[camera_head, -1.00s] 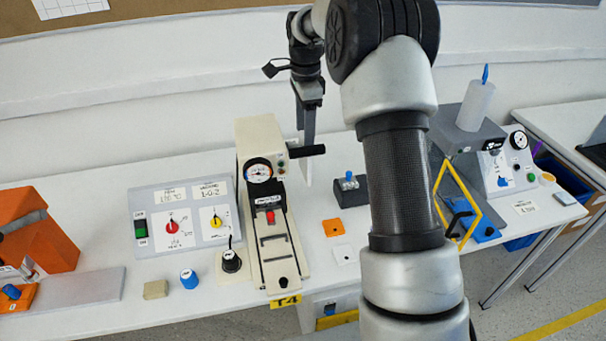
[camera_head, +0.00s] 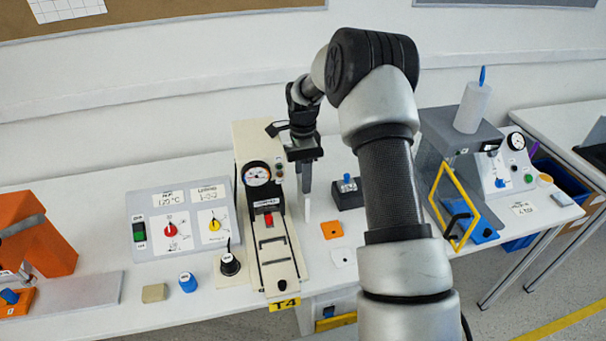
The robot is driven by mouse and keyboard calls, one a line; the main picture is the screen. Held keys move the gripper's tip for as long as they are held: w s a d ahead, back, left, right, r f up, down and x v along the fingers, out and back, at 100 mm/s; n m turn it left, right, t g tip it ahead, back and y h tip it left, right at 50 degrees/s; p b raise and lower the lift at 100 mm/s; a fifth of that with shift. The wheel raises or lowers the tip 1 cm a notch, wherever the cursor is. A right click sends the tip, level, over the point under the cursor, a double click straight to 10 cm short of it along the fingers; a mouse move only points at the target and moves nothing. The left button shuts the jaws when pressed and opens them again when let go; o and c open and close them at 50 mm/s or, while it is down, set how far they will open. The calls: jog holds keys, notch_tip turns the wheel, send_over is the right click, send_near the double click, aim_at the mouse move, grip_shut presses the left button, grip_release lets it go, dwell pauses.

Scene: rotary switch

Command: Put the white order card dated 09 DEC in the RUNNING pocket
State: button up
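My gripper (camera_head: 307,180) hangs pointing down over the table, just right of the beige press-like device. Its fingers show nearly edge-on, so I cannot tell whether they are open or shut. A thin white upright strip (camera_head: 307,204) shows at their lower end. I cannot tell whether it is a card held edge-on or part of the fingers. A small white card-like piece (camera_head: 343,258) lies flat on the table near the front edge, in front of an orange one (camera_head: 332,230). No date is readable on any card. I cannot make out a pocket marked RUNNING.
The beige device (camera_head: 270,240) with a gauge stands left of my gripper. A grey control panel (camera_head: 180,220) is further left. A dark block with a blue knob (camera_head: 347,192) stands close right of the gripper. A yellow-framed guard (camera_head: 455,205) is right of my arm.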

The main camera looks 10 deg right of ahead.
jog(key=shift+f, duration=0.2)
jog(key=o, duration=1.4)
jog(key=shift+r, duration=0.1)
jog(key=shift+o, duration=0.2)
jog(key=shift+r, duration=0.1)
